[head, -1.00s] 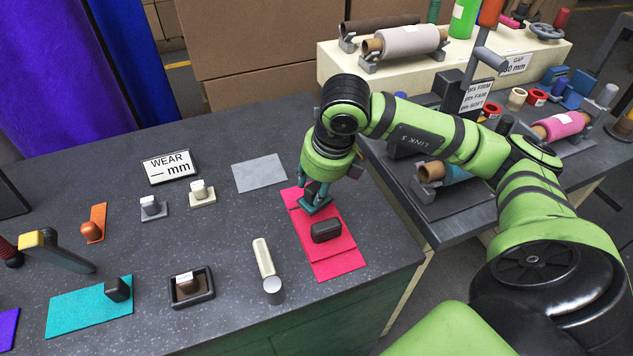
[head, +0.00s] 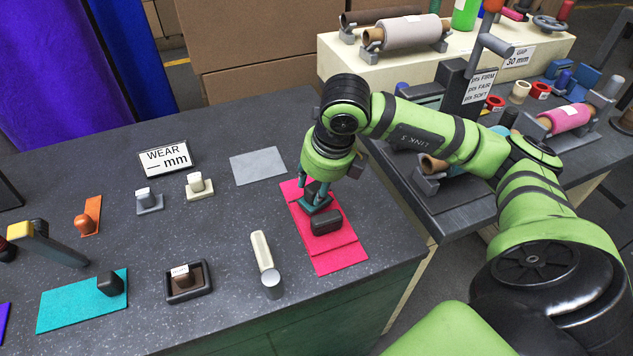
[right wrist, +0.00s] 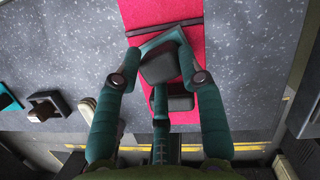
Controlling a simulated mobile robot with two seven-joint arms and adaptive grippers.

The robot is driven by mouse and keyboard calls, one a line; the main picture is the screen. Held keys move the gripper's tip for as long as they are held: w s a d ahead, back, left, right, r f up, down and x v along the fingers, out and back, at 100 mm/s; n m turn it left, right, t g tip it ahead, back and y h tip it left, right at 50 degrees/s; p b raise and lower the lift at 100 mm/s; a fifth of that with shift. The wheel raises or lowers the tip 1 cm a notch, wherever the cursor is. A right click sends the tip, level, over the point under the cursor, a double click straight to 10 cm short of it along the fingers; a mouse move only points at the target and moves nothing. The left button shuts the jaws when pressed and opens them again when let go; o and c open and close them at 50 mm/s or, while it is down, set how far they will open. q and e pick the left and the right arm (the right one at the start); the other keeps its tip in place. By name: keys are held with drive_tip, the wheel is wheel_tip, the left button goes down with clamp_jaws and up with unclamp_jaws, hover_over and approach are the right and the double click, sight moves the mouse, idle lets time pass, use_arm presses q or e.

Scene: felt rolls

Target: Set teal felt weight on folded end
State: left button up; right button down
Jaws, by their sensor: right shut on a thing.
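A pink felt strip (head: 338,262) lies on the dark bench, with a crosswise edge showing near its front end, like a folded-over layer. My right gripper (head: 317,200) points down over the strip's back half and is shut on a dark weight with a teal base (right wrist: 165,62). The teal base is at or just above the felt; I cannot tell if it touches. A second dark block (head: 325,222) sits on the strip just in front of the held weight. It also shows in the right wrist view (right wrist: 172,103), partly hidden. My left gripper is out of view.
A teal felt sheet (head: 75,303) with a dark block lies at the left. A small dark tray (head: 188,282) and a cream-and-grey tool (head: 264,262) lie between. A grey sheet (head: 258,166) and WEAR sign (head: 164,158) are behind. The bench's right edge is close to the strip.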

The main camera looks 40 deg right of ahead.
drive_tip(key=shift+f, duration=0.25)
drive_tip(key=c, duration=0.7)
unclamp_jaws()
drive_tip(key=v, duration=1.2)
